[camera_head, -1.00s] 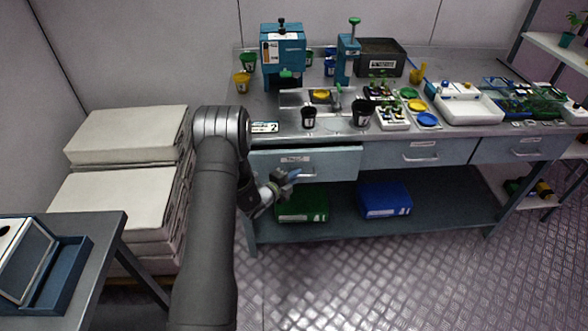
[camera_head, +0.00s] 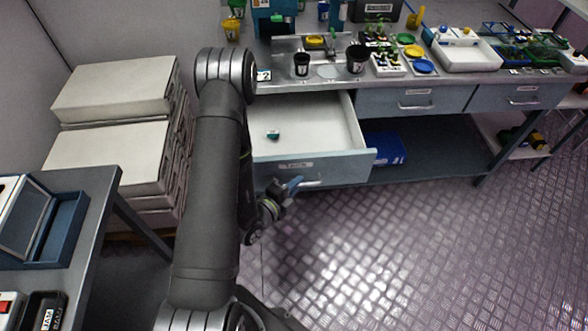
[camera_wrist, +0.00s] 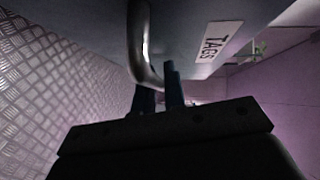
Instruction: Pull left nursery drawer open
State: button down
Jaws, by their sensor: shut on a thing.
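The left nursery drawer (camera_head: 318,172) stands well out from under the bench in the head view. Its white inside shows, with a small teal item (camera_head: 272,135) lying in it. My gripper (camera_head: 296,185) is at the drawer's front, at the bar handle (camera_head: 312,184). In the wrist view the handle (camera_wrist: 140,45) runs down to my gripper's dark fingers (camera_wrist: 160,90), which are shut on it. A label reading TAGS (camera_wrist: 220,42) is on the drawer front beside the handle. My arm hides the drawer's left end in the head view.
The middle drawer (camera_head: 405,100) and right drawer (camera_head: 515,97) are shut. A blue bin (camera_head: 385,148) sits on the lower shelf. Black pots (camera_head: 302,65) stand on the bench near its edge. Boxes (camera_head: 110,150) are stacked at the left. The floor in front is clear.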

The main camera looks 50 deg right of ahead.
jog(key=shift+s+a, duration=0.8)
jog(key=c, duration=1.5)
grip_release()
jog(key=a+r, duration=0.2)
jog(key=a, duration=1.5)
jog(key=shift+a+r, duration=0.15)
jog(key=shift+r, duration=0.1)
jog(key=shift+w, duration=0.1)
jog(key=d+f, duration=0.1)
jog(key=d, duration=0.9)
jog(key=shift+f, duration=0.25)
